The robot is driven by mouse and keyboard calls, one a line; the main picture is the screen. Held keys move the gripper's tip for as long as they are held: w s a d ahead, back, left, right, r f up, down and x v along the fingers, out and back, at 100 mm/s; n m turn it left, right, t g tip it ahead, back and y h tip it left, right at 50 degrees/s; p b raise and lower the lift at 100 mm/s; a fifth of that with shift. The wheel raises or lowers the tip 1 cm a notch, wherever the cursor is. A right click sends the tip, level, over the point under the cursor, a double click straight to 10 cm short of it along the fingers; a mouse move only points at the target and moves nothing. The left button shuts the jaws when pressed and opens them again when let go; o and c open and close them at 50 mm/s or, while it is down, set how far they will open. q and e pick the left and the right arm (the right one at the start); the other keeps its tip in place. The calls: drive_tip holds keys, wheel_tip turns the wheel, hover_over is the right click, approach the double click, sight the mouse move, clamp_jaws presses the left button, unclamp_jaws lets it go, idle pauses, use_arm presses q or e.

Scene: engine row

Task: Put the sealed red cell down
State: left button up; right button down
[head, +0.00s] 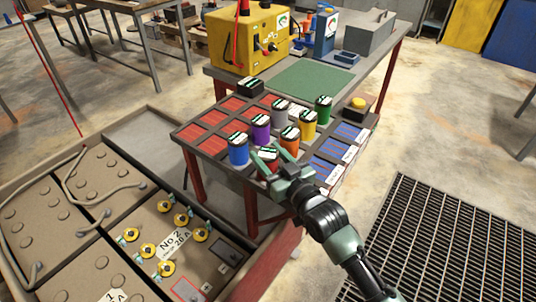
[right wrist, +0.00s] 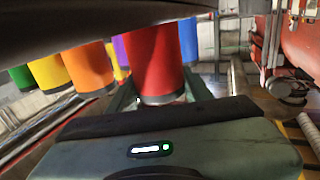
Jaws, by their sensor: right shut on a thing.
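The red cell (right wrist: 155,58) hangs upright between the fingers of my right gripper (right wrist: 157,95) in the right wrist view. In the head view my right gripper (head: 270,164) is shut on this red cell (head: 267,156) at the front edge of the rack table (head: 212,168). Mostly its dark top with a pale label shows there; the fingers hide much of its body. I cannot tell whether its base touches the table. My left gripper is not in view.
A blue cell (head: 238,150) and an orange cell (head: 290,140) stand close beside the gripper. Purple (head: 260,128), grey (head: 280,112), yellow (head: 308,125) and green (head: 323,110) cells stand behind. Red slots (head: 213,144) lie left, blue slots (head: 329,172) right.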

drive_tip(key=c, duration=0.6)
unclamp_jaws()
drive_tip(key=v, duration=1.2)
drive_tip(key=shift+s+r, duration=0.1)
